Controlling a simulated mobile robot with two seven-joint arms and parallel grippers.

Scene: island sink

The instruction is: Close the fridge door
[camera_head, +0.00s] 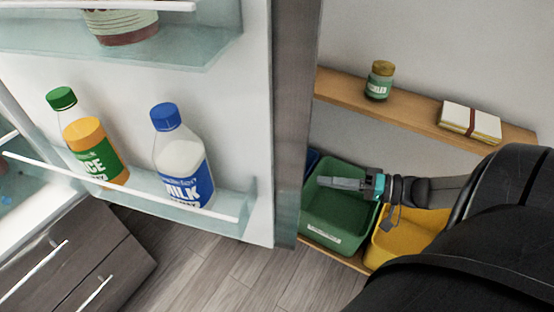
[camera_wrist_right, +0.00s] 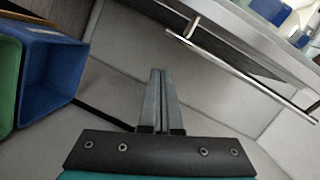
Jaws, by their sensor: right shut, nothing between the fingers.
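The fridge door (camera_head: 236,100) stands open in the head view, its inner side with shelves facing me. Its dark edge (camera_head: 294,130) runs down the middle of the picture. My right gripper (camera_head: 322,182) is to the right of that edge, apart from it in the picture, pointing left over the bins. Its fingers are shut and empty, and show together in the right wrist view (camera_wrist_right: 160,75). A long bar handle (camera_wrist_right: 245,72) on a grey panel shows ahead and to the right there; I cannot tell for certain whether it is the door's. My left gripper is not in view.
A juice bottle (camera_head: 92,140) and a milk bottle (camera_head: 182,160) stand on the door's shelf. Green (camera_head: 335,235) and yellow (camera_head: 400,240) bins sit under a wooden wall shelf (camera_head: 415,118) holding a jar (camera_head: 379,82). Dark drawers (camera_head: 70,255) are at lower left.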

